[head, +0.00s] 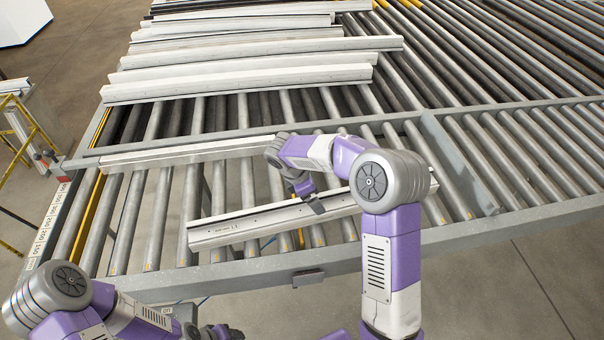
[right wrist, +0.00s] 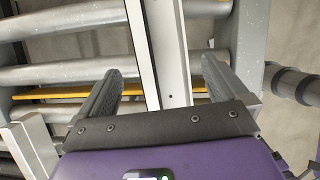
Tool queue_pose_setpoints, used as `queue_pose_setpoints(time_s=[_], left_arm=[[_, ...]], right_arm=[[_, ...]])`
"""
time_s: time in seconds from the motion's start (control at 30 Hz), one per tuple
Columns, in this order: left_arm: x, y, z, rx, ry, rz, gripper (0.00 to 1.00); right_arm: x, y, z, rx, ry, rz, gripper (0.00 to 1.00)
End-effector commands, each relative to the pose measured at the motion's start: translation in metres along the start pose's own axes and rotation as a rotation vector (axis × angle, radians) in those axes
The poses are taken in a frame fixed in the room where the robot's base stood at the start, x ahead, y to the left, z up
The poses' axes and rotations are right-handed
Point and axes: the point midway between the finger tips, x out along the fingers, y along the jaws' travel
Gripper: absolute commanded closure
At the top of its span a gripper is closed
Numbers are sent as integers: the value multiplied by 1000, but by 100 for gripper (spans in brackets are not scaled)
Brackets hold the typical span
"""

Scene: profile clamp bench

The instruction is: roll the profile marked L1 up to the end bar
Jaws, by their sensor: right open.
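A pale metal profile (head: 235,230) lies slantwise on the rollers near the front rail; my right arm hides part of it. A second profile (head: 180,153) lies farther back, its right end behind my right gripper. I cannot read an L1 mark on either. My right gripper (head: 312,200) is at the near profile. In the right wrist view, the open right gripper (right wrist: 163,66) has a finger on each side of a profile (right wrist: 166,40), with gaps visible. My left gripper (head: 222,332) is low at the front edge, apart from the profiles; its opening is unclear. I cannot tell which bar is the end bar.
Several more profiles (head: 240,82) lie across the rollers at the back. A grey upright plate (head: 460,165) stands right of my right arm. The left rail (head: 47,225) carries number labels. A yellow frame (head: 30,135) stands at the far left. Bare rollers (head: 125,225) show at left.

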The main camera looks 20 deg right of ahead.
Motion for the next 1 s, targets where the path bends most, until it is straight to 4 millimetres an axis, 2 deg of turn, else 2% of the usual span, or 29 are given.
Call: queue_pose_setpoints(time_s=[0.17,0.4,0.6,0.97,1.0], left_arm=[[-1,0,1,-1,-2,0,43],[-3,1,1,-1,-2,0,43],[-4,1,1,0,-1,0,43],[-4,1,0,0,-1,0,43],[-4,1,0,0,-1,0,43]], right_arm=[[11,0,1,0,-3,-3,0],[48,-1,0,0,-1,-4,0],[70,0,0,0,-1,-3,0],[76,0,0,1,-1,0,0],[76,0,0,1,-1,0,5]])
